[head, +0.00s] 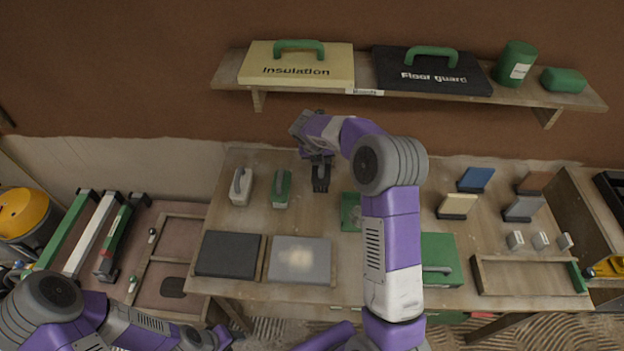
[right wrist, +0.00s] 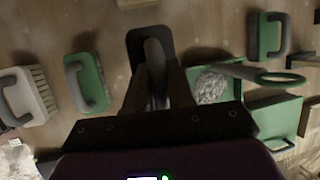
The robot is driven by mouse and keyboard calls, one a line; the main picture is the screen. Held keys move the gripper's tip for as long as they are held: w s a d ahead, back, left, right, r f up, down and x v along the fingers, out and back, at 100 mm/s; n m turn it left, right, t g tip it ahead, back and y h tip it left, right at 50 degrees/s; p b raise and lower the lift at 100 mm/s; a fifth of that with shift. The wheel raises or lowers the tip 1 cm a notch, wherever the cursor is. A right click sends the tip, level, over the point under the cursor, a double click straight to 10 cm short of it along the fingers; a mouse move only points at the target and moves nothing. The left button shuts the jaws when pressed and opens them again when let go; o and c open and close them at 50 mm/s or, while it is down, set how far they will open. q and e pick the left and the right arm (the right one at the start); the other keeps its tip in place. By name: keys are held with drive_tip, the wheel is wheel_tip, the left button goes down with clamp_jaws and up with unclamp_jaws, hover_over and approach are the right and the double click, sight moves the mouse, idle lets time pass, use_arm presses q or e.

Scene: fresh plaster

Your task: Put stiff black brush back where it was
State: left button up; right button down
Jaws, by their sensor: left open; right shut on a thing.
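The stiff black brush (head: 320,184) is at the back of the wooden table, right of the green brush (head: 282,188) and the white brush (head: 241,187). My right gripper (head: 320,160) is above it, pointing down and shut on its grey handle. In the right wrist view the black brush (right wrist: 150,42) shows its dark base between and beyond the fingers (right wrist: 155,90). I cannot tell whether it touches the table. My left gripper (head: 218,338) is open and empty, low at the left by the table's front edge.
A dark slab (head: 228,254) and a grey slab (head: 300,259) lie in front of the brushes. A shelf (head: 365,88) with boxes hangs behind. Several small blocks and floats stand at the right.

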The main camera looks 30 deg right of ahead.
sight(315, 179)
drive_tip(key=f, duration=0.2)
drive_tip(key=s+f+b, duration=0.1)
drive_tip(key=f, duration=0.1)
drive_tip(key=shift+f, duration=0.35)
drive_tip(key=shift+w+f+b, duration=0.15)
drive_tip(key=shift+f+b, duration=0.2)
drive_tip(key=shift+f, duration=2.05)
drive_tip(key=shift+r, duration=0.1)
drive_tip(key=c, duration=1)
unclamp_jaws()
drive_tip(key=p+v, duration=0.1)
drive_tip(key=v, duration=1.1)
drive_tip(key=shift+p, duration=0.35)
